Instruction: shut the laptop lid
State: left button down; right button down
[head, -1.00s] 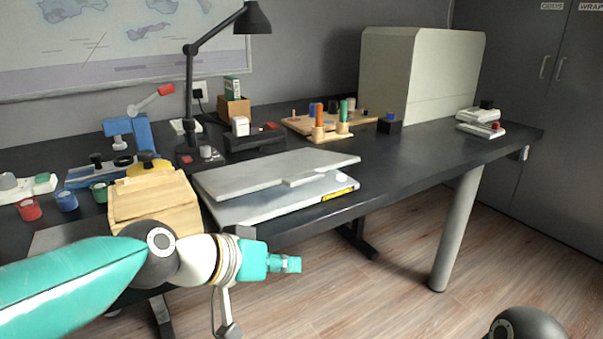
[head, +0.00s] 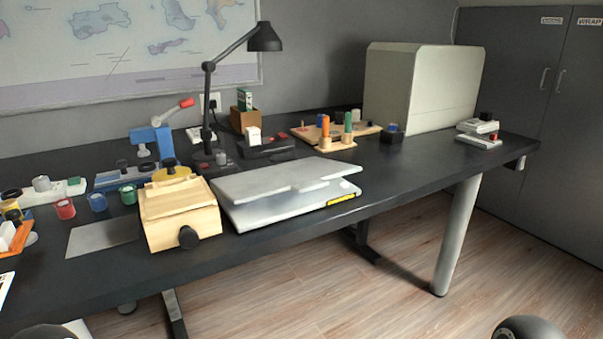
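The laptop (head: 300,205) lies near the front edge of the dark desk, right of a wooden box. Its grey lid (head: 270,180) is tilted low over the base, with a narrow gap that opens toward the front right. A yellow strip shows on the base's right front edge. Neither gripper is in view. Only dark rounded parts of my arms show at the bottom left and bottom right edges.
The wooden box (head: 180,215) with a dark knob stands close to the laptop's left side. A black desk lamp (head: 207,110) stands behind it. Small cups and an orange holder (head: 15,236) are at the left. The desk (head: 400,178) right of the laptop is clear.

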aim_at(303, 175)
jog(key=z, duration=0.95)
jog(key=i, duration=0.15)
jog(key=u, duration=2.9)
jog(key=k, duration=1.1)
jog(key=z, duration=1.1)
jog(key=i, duration=1)
